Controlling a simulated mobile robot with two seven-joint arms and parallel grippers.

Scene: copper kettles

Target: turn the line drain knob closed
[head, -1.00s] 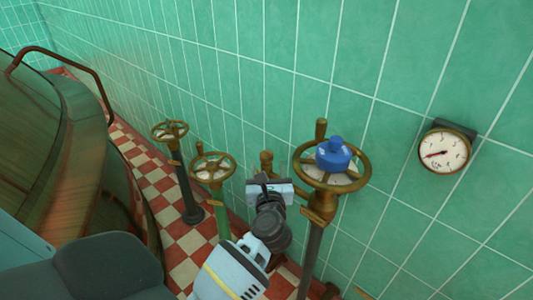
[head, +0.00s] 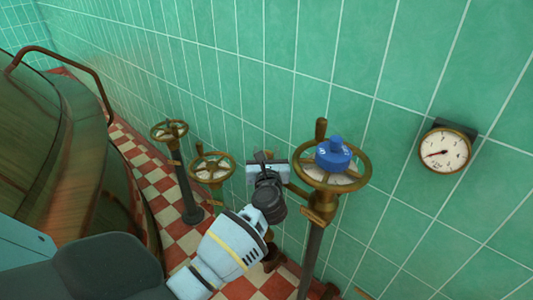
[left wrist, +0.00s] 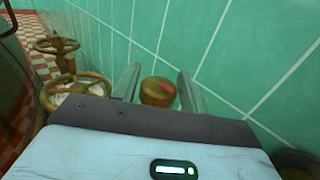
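A brass knob with a red mark (left wrist: 158,92) shows in the left wrist view, close to the wall; I take it to be the line drain knob. My left gripper (left wrist: 160,84) is open, with one finger on each side of the knob in that view. I cannot tell whether either finger touches it. In the head view my left gripper (head: 265,160) is beside the large valve wheel, to its left, and hides the knob. My right gripper is in neither view.
A large brass wheel (head: 363,168) with a blue knob (head: 333,155) stands close on the right. Two smaller valve wheels (head: 212,166) (head: 169,131) stand on the left. A gauge (head: 445,151) hangs on the tiled wall. A big copper kettle (head: 85,150) fills the left side.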

